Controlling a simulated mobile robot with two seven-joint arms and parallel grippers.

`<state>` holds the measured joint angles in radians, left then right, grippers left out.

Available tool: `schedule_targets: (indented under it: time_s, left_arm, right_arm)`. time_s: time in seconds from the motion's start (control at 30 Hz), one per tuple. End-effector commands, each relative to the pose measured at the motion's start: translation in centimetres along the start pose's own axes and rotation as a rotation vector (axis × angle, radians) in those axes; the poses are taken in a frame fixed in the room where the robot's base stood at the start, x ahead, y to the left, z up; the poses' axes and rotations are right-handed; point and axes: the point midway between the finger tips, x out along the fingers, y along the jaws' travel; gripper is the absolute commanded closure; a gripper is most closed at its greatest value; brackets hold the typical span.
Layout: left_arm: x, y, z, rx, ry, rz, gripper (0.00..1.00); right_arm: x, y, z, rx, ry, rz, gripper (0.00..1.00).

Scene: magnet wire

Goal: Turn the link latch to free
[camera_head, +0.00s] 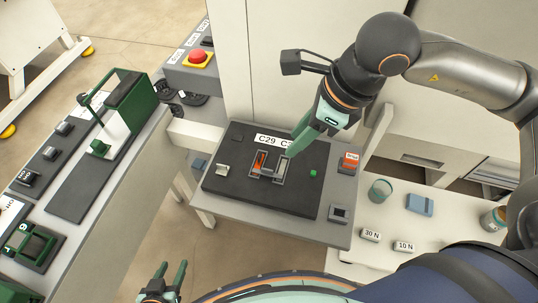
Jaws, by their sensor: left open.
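The link latch (267,171) appears to be the small grey lever in a light frame on the black board (232,190), with an orange patch at its left. White labels reading "C29" (266,139) and a partly hidden "C2" stand behind it. My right gripper (294,150) reaches down from the upper right, its green fingertips close to the right end of the frame. I cannot tell whether it touches anything or how far its fingers are apart. My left gripper (172,267) is open and empty at the bottom left, away from the board.
A red button (198,57) on a yellow base stands behind. The left bench carries a green-framed device (130,92).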

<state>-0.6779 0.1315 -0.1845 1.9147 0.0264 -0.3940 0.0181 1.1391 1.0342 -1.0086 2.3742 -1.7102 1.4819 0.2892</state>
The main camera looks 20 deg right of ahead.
Motion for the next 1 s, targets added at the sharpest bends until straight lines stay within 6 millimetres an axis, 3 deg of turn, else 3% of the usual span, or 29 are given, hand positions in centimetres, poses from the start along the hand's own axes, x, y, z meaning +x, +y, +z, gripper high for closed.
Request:
schedule_targets:
  time_s: [0.6, 1.0]
  left_arm:
    - [-0.6, 0.0, -0.6, 0.000, -0.001, -0.001, 0.50]
    - [-0.7, 0.0, -0.7, 0.000, -0.001, -0.001, 0.50]
  right_arm:
    - [10.7, 0.2, 0.1, 0.000, -0.001, 0.009, 0.64]
    - [12.1, 0.2, 0.1, -0.001, -0.003, 0.007, 0.64]
